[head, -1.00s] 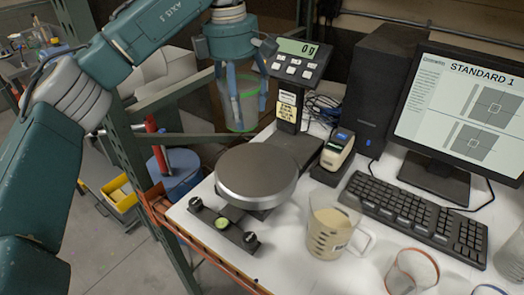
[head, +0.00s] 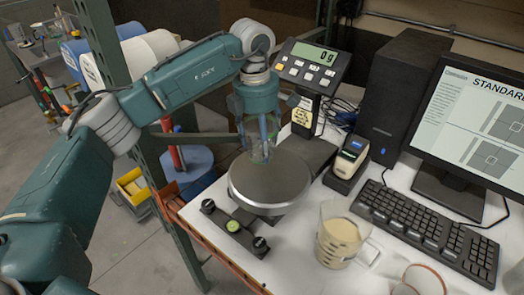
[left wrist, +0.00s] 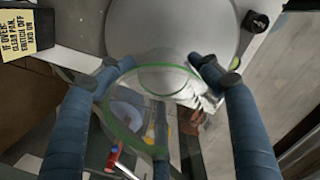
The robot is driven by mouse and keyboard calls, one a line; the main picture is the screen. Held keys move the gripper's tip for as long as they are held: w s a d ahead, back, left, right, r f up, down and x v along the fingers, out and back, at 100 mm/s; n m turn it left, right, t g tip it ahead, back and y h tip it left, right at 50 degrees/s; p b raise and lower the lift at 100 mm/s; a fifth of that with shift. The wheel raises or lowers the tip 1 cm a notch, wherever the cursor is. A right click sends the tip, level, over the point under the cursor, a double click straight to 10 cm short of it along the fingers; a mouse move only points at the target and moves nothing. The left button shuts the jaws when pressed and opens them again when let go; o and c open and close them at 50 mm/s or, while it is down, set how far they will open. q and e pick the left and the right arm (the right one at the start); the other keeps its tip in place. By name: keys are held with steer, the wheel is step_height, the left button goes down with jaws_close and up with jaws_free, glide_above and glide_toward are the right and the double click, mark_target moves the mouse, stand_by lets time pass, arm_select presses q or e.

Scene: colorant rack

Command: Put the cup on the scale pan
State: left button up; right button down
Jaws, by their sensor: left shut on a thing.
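The clear cup (head: 262,153) is held upright in my left gripper (head: 259,138), whose blue fingers are closed around it. In the head view the cup overlaps the far edge of the round grey scale pan (head: 270,184). I cannot tell whether its base touches the pan. In the left wrist view the cup's green rim (left wrist: 112,122) lies between the fingertips (left wrist: 155,70). The pan (left wrist: 172,28) fills the top there, and the cup overlaps only its near edge. The scale display (head: 313,54) reads 0 g. My right gripper is not in view.
A beaker of beige liquid (head: 340,240) stands right of the pan. A small handheld device in a dock (head: 350,158), a keyboard (head: 430,228) and a monitor (head: 480,130) are farther right. A green rack post (head: 108,45) stands left of the scale.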

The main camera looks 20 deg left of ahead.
arm_select(q)
steer(key=shift+f, duration=0.6)
step_height(320, 180, down, 3)
steer(key=shift+r+p, duration=0.2)
steer(key=shift+p, duration=0.5)
steer(key=shift+f, duration=0.3)
steer(key=shift+f, duration=0.1)
steer(key=shift+f+b, duration=0.15)
steer(key=shift+b, duration=0.15)
steer(key=o, duration=0.9)
